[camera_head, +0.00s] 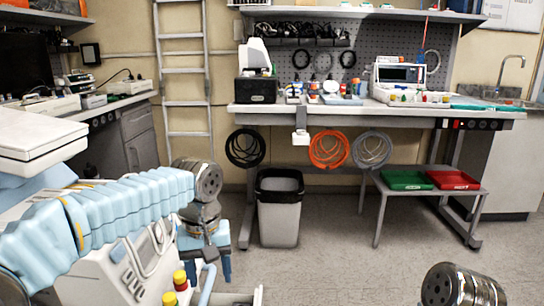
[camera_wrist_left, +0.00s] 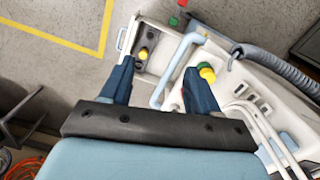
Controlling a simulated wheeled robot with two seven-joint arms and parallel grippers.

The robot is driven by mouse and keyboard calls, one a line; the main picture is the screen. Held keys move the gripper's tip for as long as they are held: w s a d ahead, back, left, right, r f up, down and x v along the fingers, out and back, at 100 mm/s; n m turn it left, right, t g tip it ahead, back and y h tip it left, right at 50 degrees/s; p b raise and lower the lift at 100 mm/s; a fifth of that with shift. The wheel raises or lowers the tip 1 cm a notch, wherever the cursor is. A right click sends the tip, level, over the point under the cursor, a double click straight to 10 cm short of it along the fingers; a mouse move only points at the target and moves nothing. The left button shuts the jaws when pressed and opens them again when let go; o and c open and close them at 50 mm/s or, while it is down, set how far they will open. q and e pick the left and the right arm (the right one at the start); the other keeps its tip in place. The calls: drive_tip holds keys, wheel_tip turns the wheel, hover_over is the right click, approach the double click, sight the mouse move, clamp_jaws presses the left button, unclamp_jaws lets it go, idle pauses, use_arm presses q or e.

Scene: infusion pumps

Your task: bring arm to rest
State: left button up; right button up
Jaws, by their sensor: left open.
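My left gripper (camera_head: 204,270) points down beside a white medical machine (camera_head: 82,288) at the lower left of the head view. In the left wrist view the two dark blue fingers (camera_wrist_left: 158,72) are spread apart, with nothing held between them. A light blue curved bar of the machine shows between and beyond the fingers. A yellow-and-green knob (camera_wrist_left: 207,73) appears close to the right finger; I cannot tell whether they touch. A metallic joint of my right arm shows at the lower right of the head view, but its gripper is out of view.
A light blue segmented row (camera_head: 110,210) lies across the left foreground. A workbench (camera_head: 340,112) with instruments stands behind, with a bin (camera_head: 280,215) and a low stand holding a green tray (camera_head: 404,180) and a red tray (camera_head: 453,180). The floor (camera_head: 340,255) in the middle is clear.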

use_arm(q)
wheel_tip(320, 180, down, 23)
drive_tip(key=d+m+h, duration=0.1)
drive_tip(key=d+h, duration=0.1)
drive_tip(key=d, duration=0.1)
drive_tip(key=s+a+f+t+h+p, duration=0.1)
drive_tip(key=s+a+f, duration=0.1)
drive_tip(key=s+f, duration=1.4)
wheel_tip(320, 180, down, 4)
drive_tip(key=shift+r+n+h, duration=0.25)
drive_tip(key=shift+n+h, duration=0.05)
drive_tip(key=shift+h, duration=0.1)
